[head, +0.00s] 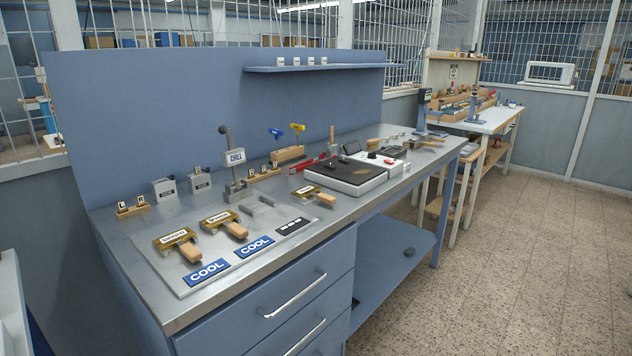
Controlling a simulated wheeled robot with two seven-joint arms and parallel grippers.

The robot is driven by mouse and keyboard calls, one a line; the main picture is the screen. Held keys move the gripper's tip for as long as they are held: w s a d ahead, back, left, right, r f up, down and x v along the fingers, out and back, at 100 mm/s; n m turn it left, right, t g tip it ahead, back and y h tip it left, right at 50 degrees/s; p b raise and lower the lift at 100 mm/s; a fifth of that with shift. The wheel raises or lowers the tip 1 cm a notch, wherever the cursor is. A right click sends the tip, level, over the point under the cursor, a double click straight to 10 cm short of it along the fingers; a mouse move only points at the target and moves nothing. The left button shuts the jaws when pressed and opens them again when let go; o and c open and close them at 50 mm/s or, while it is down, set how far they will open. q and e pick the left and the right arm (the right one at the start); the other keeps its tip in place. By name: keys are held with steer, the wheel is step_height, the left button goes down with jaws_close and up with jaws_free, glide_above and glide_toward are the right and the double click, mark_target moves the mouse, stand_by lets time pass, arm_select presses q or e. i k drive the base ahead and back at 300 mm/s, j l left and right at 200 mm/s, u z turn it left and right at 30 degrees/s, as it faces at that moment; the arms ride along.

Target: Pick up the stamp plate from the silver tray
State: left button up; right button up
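A flat silver tray (172,278) lies on the near left part of the metal workbench. On it are two brass stamp plates with wooden handles, one on the left (174,238) and one to its right (218,219), each with a white label. A third similar brass piece (306,192) with a wooden handle lies further right, near the black-topped unit. Two blue COOL plates, one on the left (207,272) and one on the right (254,247), and a dark plate (293,227) lie along the tray's front. Neither gripper is in view.
A press-like stand marked CHILL (235,158) rises behind the tray. A white unit with a black top (345,173) stands to the right. Small blocks and holders line the back. Blue drawers (290,310) are below the bench. Open floor (500,270) lies to the right.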

mark_target(305, 192)
steer(key=i+l+u, duration=0.1)
steer(key=i+l, duration=0.3)
steer(key=l, duration=0.25)
steer(key=i+l+u, duration=0.15)
steer(key=i+l, duration=0.25)
steer(key=l, duration=0.25)
steer(key=i+l+u, duration=0.15)
steer(key=l, duration=0.2)
steer(key=i+l, duration=0.2)
steer(key=l, duration=0.15)
steer(key=i+u, duration=0.05)
